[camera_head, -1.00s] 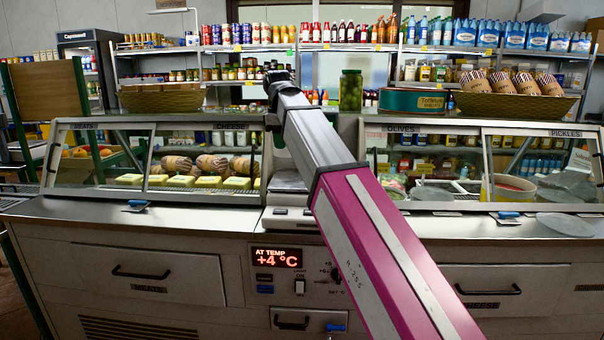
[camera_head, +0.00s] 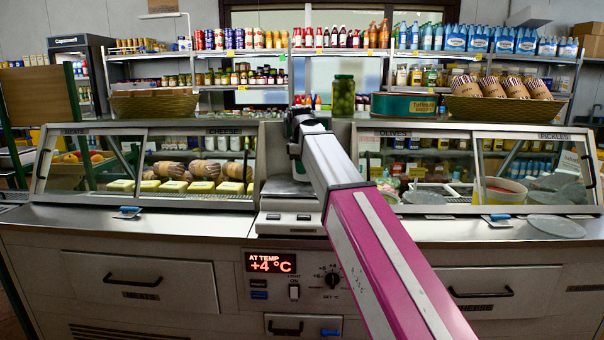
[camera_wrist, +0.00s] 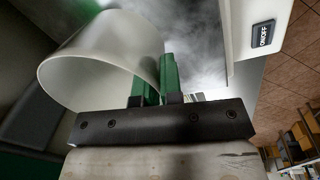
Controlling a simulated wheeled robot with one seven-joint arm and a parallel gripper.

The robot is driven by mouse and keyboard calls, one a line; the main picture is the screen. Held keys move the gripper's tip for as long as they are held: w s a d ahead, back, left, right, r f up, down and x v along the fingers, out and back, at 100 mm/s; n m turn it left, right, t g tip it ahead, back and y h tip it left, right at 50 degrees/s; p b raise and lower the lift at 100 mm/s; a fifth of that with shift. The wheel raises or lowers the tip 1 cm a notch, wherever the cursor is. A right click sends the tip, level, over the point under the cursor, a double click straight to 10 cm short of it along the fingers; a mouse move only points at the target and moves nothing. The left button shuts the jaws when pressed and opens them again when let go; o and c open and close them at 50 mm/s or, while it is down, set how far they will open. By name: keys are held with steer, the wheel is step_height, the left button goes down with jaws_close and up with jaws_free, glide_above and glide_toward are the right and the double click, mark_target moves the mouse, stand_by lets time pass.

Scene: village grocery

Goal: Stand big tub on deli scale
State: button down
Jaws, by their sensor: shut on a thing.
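The deli scale (camera_head: 288,222) stands on the counter between the two glass display cases, with a flat metal plate behind its pale front housing. In the wrist view its metal plate (camera_wrist: 195,40) lies beyond the fingers, with a white edge and an ON/OFF button at right. My gripper (camera_wrist: 156,78) has green fingers shut on the wall of a white big tub (camera_wrist: 75,62). The tub looks tilted in that view, its open rim facing the lower left. Whether its base touches the plate cannot be told. In the head view my arm hides most of the tub.
Glass cases flank the scale, the left with cheese (camera_head: 201,187), the right with a wide tub (camera_head: 500,190). A green jar (camera_head: 343,95) and a green tin (camera_head: 403,105) stand on the ledge behind.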

steer(key=shift+f, duration=0.95)
steer(key=c, duration=1.3)
jaws_free()
steer(key=r, duration=0.8)
steer(key=s+r, duration=0.1)
steer(key=r, duration=0.3)
steer(key=shift+a, duration=0.15)
